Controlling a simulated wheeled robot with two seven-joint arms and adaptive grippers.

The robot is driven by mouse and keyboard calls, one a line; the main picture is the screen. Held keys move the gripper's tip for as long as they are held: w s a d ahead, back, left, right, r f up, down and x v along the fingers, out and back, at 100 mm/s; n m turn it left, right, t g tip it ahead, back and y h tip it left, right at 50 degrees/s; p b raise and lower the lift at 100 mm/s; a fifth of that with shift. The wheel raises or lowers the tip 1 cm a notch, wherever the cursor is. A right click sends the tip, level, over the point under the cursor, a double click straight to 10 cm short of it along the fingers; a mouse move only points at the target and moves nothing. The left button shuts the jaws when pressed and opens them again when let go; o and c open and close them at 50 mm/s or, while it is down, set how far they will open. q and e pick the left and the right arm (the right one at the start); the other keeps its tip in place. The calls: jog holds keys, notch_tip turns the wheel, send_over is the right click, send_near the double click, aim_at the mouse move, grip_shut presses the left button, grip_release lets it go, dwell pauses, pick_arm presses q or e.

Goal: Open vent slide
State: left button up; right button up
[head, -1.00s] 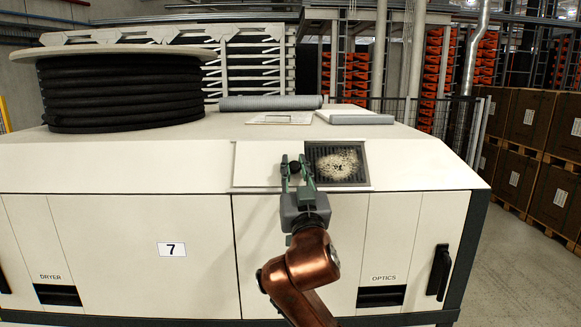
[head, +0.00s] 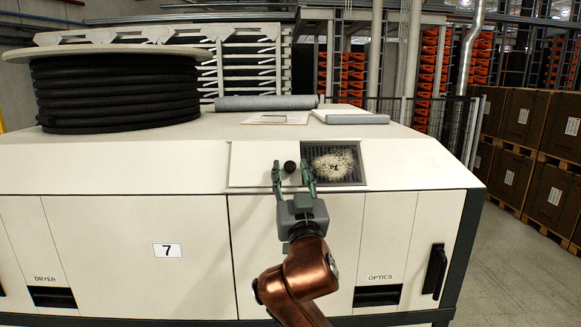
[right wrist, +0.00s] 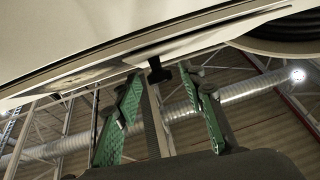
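The vent slide is a cream panel (head: 250,165) on the sloped front of the machine, with a round black knob (head: 290,166) near its right edge. To its right a dark grille with a pale dusty patch (head: 335,165) is uncovered. My right gripper (head: 291,174) is open, its green fingers apart on either side of the knob. In the right wrist view the knob (right wrist: 157,72) shows between the fingertips, with gaps on both sides. Contact with it is not visible. My left gripper is not in view.
A large black hose reel (head: 115,90) stands on the machine top at left. A grey roll (head: 266,103), a paper sheet (head: 275,118) and a flat grey-white item (head: 350,117) lie on top. Stacked brown boxes (head: 515,120) stand at right.

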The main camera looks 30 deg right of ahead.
jog(key=v, duration=1)
jog(key=shift+s+f, duration=0.1)
